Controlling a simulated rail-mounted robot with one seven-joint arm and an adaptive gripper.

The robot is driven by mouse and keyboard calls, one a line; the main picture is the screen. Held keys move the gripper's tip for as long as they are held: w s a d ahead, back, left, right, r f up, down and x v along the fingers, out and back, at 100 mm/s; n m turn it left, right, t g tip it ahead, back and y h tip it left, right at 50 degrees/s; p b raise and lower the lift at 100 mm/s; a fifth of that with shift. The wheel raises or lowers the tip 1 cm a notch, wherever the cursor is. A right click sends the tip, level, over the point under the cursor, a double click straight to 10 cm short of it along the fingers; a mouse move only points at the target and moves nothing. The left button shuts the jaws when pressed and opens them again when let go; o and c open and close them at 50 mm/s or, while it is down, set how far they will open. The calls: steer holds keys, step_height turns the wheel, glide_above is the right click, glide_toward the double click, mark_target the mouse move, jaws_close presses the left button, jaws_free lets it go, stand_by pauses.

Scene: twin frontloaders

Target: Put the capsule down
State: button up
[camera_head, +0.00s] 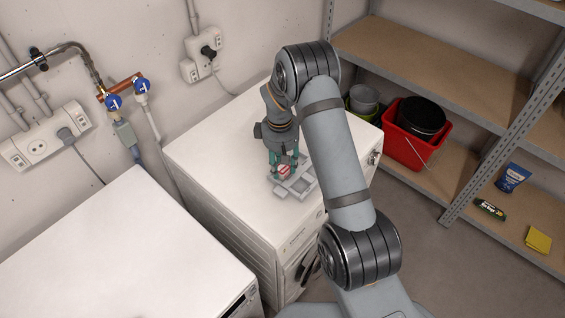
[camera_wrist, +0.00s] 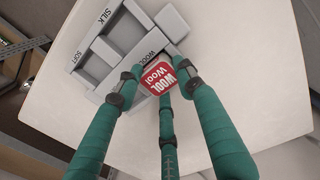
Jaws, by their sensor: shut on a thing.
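A red and white capsule (camera_wrist: 158,76) marked "WOOL" is between the green fingers of my gripper (camera_wrist: 160,84). In the head view the capsule (camera_head: 284,170) shows below my gripper (camera_head: 282,165), at the left side of a grey tray (camera_head: 306,183). The tray lies on top of the right white machine. In the wrist view the tray (camera_wrist: 100,75) has compartments labelled "SILK", "SOFT" and "WOOL". The capsule overlaps the edge by the "WOOL" label. I cannot tell whether it touches the tray. My fingers partly hide it.
The right white machine (camera_head: 215,160) has bare top around the tray. Another white machine (camera_head: 120,250) stands at lower left. A shelf at right holds a red bucket (camera_head: 405,150), a blue pouch (camera_head: 512,177) and a yellow sponge (camera_head: 538,239). Pipes and sockets line the wall.

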mark_target(281, 169)
steer(key=shift+f+b, duration=0.2)
steer(key=shift+b, duration=0.1)
steer(key=o, duration=1)
step_height(281, 169, up, 12)
steer(key=b, duration=0.1)
steer(key=shift+s+a+r+b, duration=0.2)
steer(key=shift+s+r+b, duration=0.05)
steer(key=shift+s+b, duration=0.1)
steer(key=shift+w, duration=0.1)
